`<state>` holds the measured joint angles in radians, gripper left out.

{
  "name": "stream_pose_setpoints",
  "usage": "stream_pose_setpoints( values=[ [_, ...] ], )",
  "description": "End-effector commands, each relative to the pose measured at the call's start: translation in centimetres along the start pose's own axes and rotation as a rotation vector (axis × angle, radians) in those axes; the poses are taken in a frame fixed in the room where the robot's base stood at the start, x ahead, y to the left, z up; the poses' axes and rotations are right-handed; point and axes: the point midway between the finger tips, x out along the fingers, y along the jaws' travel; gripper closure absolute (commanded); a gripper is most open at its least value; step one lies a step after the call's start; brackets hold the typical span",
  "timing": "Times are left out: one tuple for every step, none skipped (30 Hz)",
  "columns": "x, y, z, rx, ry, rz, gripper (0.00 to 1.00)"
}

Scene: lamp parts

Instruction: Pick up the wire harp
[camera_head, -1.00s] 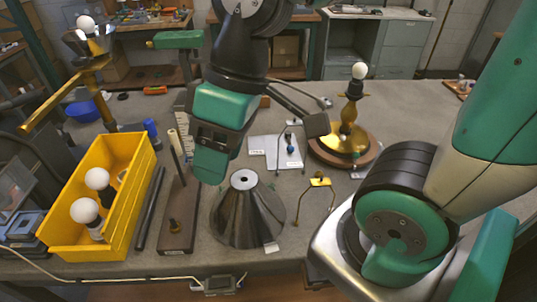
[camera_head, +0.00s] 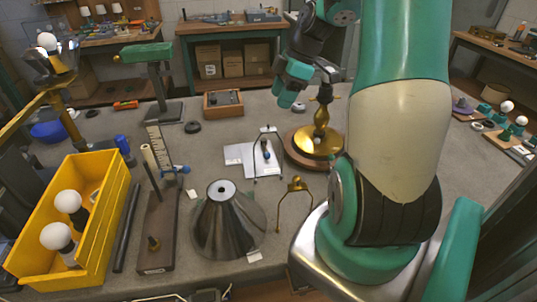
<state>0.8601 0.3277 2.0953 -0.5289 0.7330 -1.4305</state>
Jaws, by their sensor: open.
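Two thin wire hoops stand on the grey table. One is a dark wire arch (camera_head: 256,160) over the white card. The other, nearer, has bent brown wire legs and a brass-coloured top piece (camera_head: 297,185). I cannot tell for sure which is the wire harp. My gripper (camera_head: 331,74) is open, with dark fingers, high beside the top of the brass lamp stand (camera_head: 321,118). It is well above and behind both wire hoops and touches neither. The lamp's top is partly hidden by my gripper, and no bulb shows there.
Left are a wooden block with a rod (camera_head: 158,225), a black bar (camera_head: 126,228) and a yellow bin (camera_head: 105,240) with bulbs. A white card (camera_head: 236,158) lies behind.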

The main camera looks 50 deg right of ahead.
Motion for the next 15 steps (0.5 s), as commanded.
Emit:
stream_pose_setpoints(
  values=[
    [1.1,-0.2,-0.1,0.002,0.0,-0.008,0.47],
    [1.8,-0.1,-0.1,0.001,0.001,-0.008,0.47],
    [2.8,-0.2,-0.1,0.001,0.001,-0.009,0.47],
    [3.4,-0.2,-0.1,0.001,-0.001,-0.008,0.47],
    [4.1,-0.1,-0.1,0.001,0.0,-0.009,0.47],
    [4.9,-0.1,-0.2,0.001,0.0,-0.008,0.47],
    [5.5,-0.2,-0.1,0.002,-0.001,-0.007,0.47],
    [6.0,-0.2,-0.1,0.001,-0.001,-0.007,0.47],
    [6.6,-0.1,-0.1,0.001,-0.001,-0.006,0.47],
    [6.9,-0.1,-0.1,0.0,-0.001,-0.004,0.47],
    [7.2,-0.1,-0.1,0.0,0.0,-0.004,0.47],
    [7.6,-0.1,-0.1,0.0,-0.001,-0.003,0.47],
    [7.7,-0.1,-0.1,0.0,-0.001,-0.002,0.47],
    [7.9,-0.1,-0.1,0.0,-0.001,-0.001,0.47],
    [8.0,-0.1,0.0,0.001,-0.001,-0.001,0.47]
  ],
)
